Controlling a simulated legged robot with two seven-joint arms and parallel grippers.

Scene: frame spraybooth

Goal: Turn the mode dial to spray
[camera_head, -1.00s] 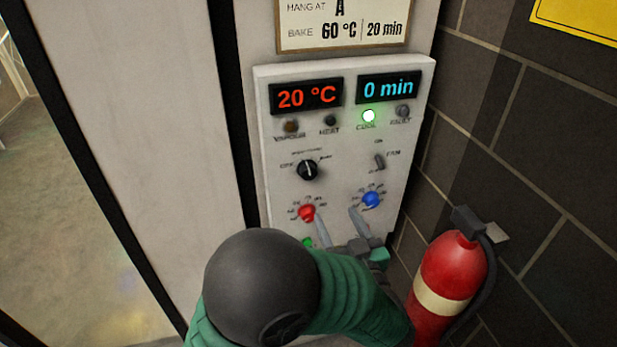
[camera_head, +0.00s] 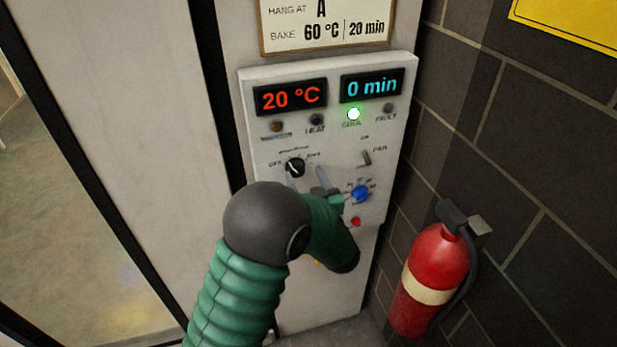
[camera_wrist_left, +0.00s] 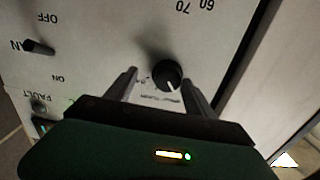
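The mode dial is the black round knob (camera_head: 295,167) with a white pointer mark, on the left of the pale control panel (camera_head: 258,120). The small labels around it are too blurred to read surely, and its exact setting is hard to tell. My left gripper (camera_head: 307,178) is open just below and right of the dial in the head view. In the left wrist view the dial (camera_wrist_left: 168,76) shows between the two spread fingertips (camera_wrist_left: 159,79), with a gap on both sides. I cannot tell how far the fingertips are from the panel. My right gripper is out of view.
A blue knob (camera_head: 360,194), a small lever switch (camera_head: 366,158) and a red button (camera_head: 355,222) sit right of the gripper. Displays read 20 °C (camera_head: 291,96) and 0 min (camera_head: 372,85). A fire extinguisher (camera_head: 432,275) hangs on the dark wall at right.

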